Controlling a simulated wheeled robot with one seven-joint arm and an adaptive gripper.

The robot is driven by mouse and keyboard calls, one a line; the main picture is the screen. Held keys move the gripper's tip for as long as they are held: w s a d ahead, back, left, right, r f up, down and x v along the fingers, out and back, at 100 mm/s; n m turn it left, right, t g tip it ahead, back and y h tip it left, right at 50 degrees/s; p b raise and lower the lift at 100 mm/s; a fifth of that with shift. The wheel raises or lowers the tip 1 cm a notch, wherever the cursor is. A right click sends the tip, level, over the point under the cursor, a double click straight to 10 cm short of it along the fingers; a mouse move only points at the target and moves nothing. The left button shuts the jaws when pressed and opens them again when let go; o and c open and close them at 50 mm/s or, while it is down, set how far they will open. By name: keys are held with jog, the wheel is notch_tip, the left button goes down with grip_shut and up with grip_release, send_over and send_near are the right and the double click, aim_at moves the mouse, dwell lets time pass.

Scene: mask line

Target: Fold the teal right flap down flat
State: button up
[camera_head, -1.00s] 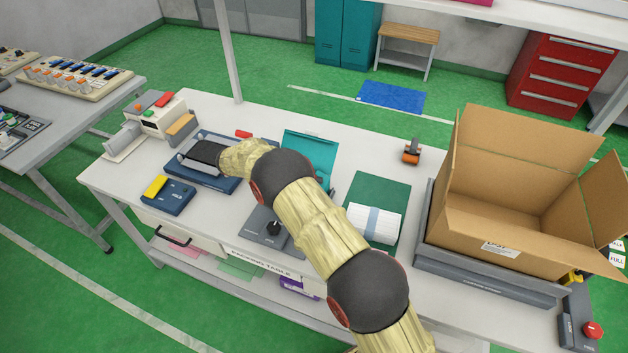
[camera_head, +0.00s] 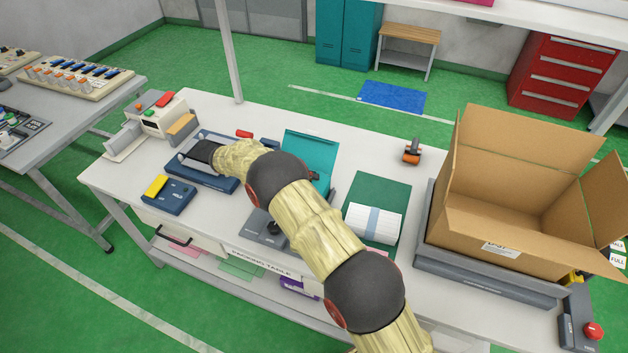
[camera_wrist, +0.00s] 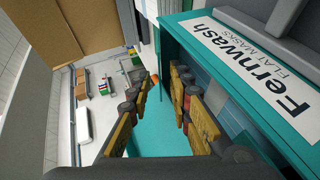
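A teal carton (camera_head: 312,148) stands on the packing table, a teal panel raised at its back; my arm hides much of it. In the wrist view its teal side (camera_wrist: 215,75) with the "Fernwash flat masks" label fills the right. A teal panel (camera_wrist: 160,135), perhaps the right flap, shows between and below the fingers; I cannot tell its angle or whether they touch it. My gripper (camera_wrist: 160,90) is open, fingers apart with nothing clearly held. In the head view it is mostly behind my arm, with small dark parts, probably fingertips, in front of the teal panel.
A green mat (camera_head: 378,190) with a white banded stack (camera_head: 373,223) lies right of the carton. An orange-handled tool (camera_head: 412,152) stands behind it. A large open cardboard box (camera_head: 490,232) is on the right. A blue device (camera_head: 168,194) and a white machine (camera_head: 158,115) are left.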

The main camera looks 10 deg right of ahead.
jog(key=v, duration=0.9)
jog(key=shift+a+r, duration=0.1)
jog(key=shift+a, duration=0.3)
